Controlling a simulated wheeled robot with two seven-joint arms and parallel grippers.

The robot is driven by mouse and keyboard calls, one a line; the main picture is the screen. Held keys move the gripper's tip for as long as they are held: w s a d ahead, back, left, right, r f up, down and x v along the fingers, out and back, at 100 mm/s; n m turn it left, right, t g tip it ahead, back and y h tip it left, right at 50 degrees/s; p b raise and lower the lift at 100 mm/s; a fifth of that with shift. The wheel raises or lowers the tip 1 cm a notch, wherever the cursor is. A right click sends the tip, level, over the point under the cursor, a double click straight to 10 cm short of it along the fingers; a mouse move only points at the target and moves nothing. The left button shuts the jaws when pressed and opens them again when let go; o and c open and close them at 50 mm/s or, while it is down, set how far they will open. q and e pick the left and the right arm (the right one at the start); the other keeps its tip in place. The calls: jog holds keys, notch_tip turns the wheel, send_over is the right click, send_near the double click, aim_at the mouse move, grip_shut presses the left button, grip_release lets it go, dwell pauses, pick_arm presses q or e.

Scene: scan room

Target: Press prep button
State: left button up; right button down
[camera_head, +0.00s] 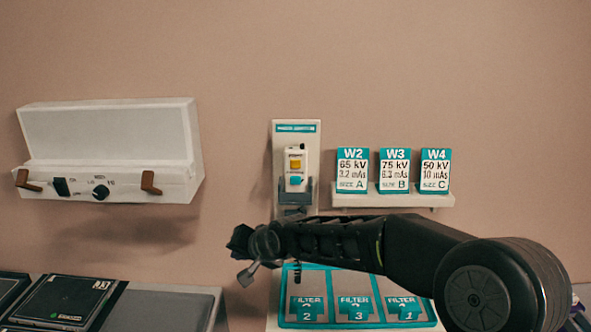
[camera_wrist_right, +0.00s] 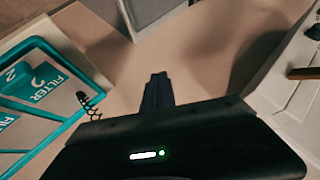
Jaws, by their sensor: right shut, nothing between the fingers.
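A small white hand switch (camera_head: 303,158) sits in a dark holder on a pale wall plate with a teal label. It has an orange button (camera_head: 295,164) above a teal button (camera_head: 295,180). The lettering is too small to tell which one is the prep button. My right gripper (camera_head: 240,243) is below and left of the switch, apart from it, pointing left. Its fingers (camera_wrist_right: 157,88) are closed together and empty in the wrist view. My right arm hides the area below the switch holder. My left gripper is not in view.
A white wall console (camera_head: 110,140) with a knob and brown handles is at the left. Cards W2, W3 and W4 stand on a shelf (camera_head: 392,201) at the right. A teal-edged filter tray (camera_head: 330,322) lies below my arm. A coiled cord (camera_wrist_right: 90,105) hangs near the tray.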

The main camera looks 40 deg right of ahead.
aim_at(296, 164)
jog(key=s+d+r+m+h, duration=0.1)
jog(key=s+d+r+m, duration=0.1)
jog(key=r, duration=0.3)
jog(key=s+d+r+m+h, duration=0.1)
jog(key=s+d+r+m, duration=0.2)
jog(key=d+r+m, duration=0.1)
jog(key=s+d+r+m+h+p, duration=0.1)
jog(key=s+d+r+m, duration=0.1)
jog(key=r, duration=0.6)
jog(key=shift+s+d+m, duration=0.3)
jog(key=shift+d+m, duration=0.4)
jog(key=shift+d, duration=0.5)
jog(key=shift+w+r, duration=0.1)
jog(key=w+d+p, duration=0.5)
jog(key=w, duration=0.2)
jog(key=shift+d, duration=0.15)
